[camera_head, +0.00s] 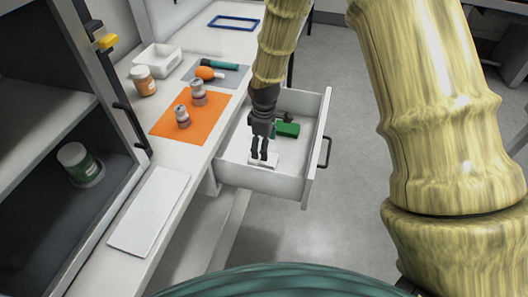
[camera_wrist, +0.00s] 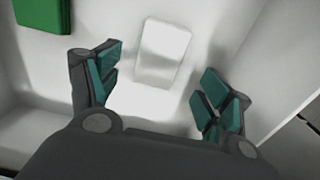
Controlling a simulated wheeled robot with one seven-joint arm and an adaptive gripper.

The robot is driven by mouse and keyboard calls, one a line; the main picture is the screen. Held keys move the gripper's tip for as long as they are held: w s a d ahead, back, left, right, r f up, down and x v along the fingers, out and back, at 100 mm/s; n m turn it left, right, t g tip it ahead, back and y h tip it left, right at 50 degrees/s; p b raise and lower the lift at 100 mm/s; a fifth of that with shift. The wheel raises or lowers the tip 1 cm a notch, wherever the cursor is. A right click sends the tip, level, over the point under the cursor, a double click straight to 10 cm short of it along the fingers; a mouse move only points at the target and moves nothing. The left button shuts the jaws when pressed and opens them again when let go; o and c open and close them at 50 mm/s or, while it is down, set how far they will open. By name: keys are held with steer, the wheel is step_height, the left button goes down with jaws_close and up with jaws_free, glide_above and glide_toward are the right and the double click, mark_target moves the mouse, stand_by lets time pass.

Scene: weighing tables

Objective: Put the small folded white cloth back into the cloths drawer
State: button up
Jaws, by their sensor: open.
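The small folded white cloth (camera_wrist: 163,52) lies flat on the floor of the open drawer (camera_head: 268,183), and its pale edge shows below my fingers in the head view (camera_head: 268,166). My gripper (camera_head: 259,156) is inside the drawer, pointing down near its front left part. In the wrist view its fingers (camera_wrist: 160,80) are apart with nothing between them, and the cloth lies just beyond the fingertips. Whether the fingers touch the cloth cannot be told.
A green object (camera_head: 286,129) lies further back in the drawer. The counter left of it holds an orange mat (camera_head: 207,128) with two small weights, a white tray (camera_head: 157,60), an orange-brown jar (camera_head: 143,82) and a white sheet (camera_head: 150,211). An open cabinet stands at far left.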

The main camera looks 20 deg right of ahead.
step_height(320, 180, up, 6)
steer(key=shift+r, duration=0.2)
stand_by(0.4)
